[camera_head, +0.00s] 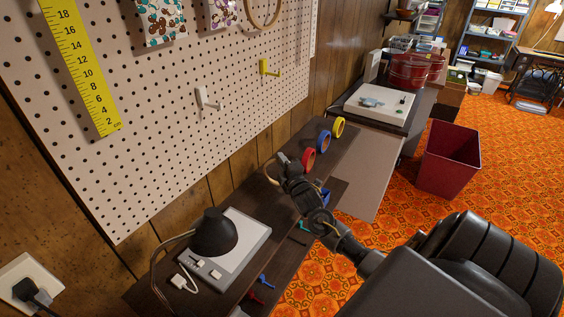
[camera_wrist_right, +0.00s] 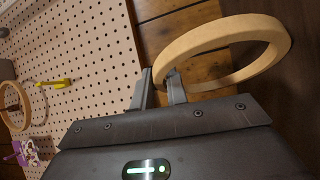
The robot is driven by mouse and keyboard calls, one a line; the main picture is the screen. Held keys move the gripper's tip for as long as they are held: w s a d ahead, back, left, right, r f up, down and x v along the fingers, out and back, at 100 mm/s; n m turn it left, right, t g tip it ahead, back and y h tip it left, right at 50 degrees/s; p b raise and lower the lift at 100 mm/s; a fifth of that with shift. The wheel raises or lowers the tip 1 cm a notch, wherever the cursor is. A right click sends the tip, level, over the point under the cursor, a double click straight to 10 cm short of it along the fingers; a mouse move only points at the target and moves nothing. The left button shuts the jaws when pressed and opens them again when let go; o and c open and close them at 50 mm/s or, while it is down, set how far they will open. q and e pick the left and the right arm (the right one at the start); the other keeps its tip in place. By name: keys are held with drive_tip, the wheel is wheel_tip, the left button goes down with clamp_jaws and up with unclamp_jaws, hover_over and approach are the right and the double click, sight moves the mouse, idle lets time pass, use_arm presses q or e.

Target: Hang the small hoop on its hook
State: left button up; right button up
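The small wooden hoop (camera_wrist_right: 262,28) fills the upper right of the right wrist view, and one side of its band lies at my right fingertips. My right gripper (camera_wrist_right: 160,88) has its fingers close together, shut on that side of the band. In the head view the gripper (camera_head: 281,160) is over the dark bench, with the hoop (camera_head: 268,171) showing as a thin arc beside it. A white hook (camera_head: 207,101) and a yellow hook (camera_head: 268,68) stick out from the pegboard. Which one is the hoop's hook, I cannot tell. My left gripper is not in view.
The pegboard (camera_head: 170,130) carries a yellow ruler (camera_head: 80,65) and a larger hoop (camera_head: 264,12). A black lamp (camera_head: 213,235) stands on the bench's near end. Red, blue and yellow tape rolls (camera_head: 338,127) stand further along. A red bin (camera_head: 447,160) is on the floor.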

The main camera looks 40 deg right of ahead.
drive_tip(key=shift+o, duration=1.2)
drive_tip(key=shift+r, duration=0.25)
drive_tip(key=b+v, duration=0.1)
drive_tip(key=v, duration=1.1)
